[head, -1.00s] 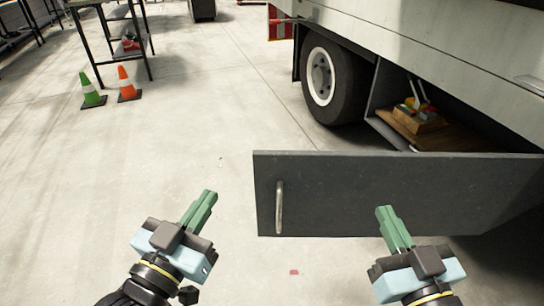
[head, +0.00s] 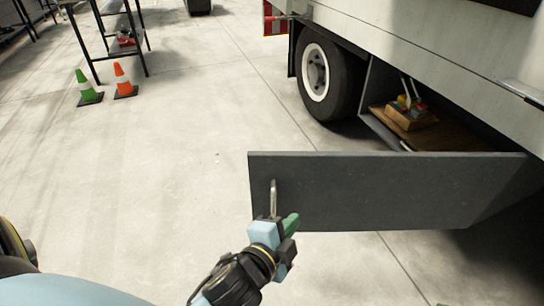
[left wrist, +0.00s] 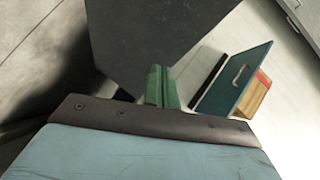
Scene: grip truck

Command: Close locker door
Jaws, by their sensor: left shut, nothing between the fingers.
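The locker door (head: 370,190) is a dark grey panel with a metal handle (head: 273,197) near its left end. It stands open, sticking out from the truck's side. The open locker (head: 376,116) behind it shows under the truck body. My left gripper (head: 291,222) is at the door's lower left, just below and right of the handle in the picture. Its green fingers are shut and empty; I cannot tell whether they touch the door. In the left wrist view the fingers (left wrist: 162,86) point toward a dark panel (left wrist: 150,35), apparently the door. My right gripper is out of view.
A wooden box (head: 410,117) with coloured items sits inside the locker. The truck's wheel (head: 322,75) is left of it. A green cone (head: 86,88) and an orange cone (head: 124,82) stand by a metal rack (head: 118,40). The floor left of the door is clear.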

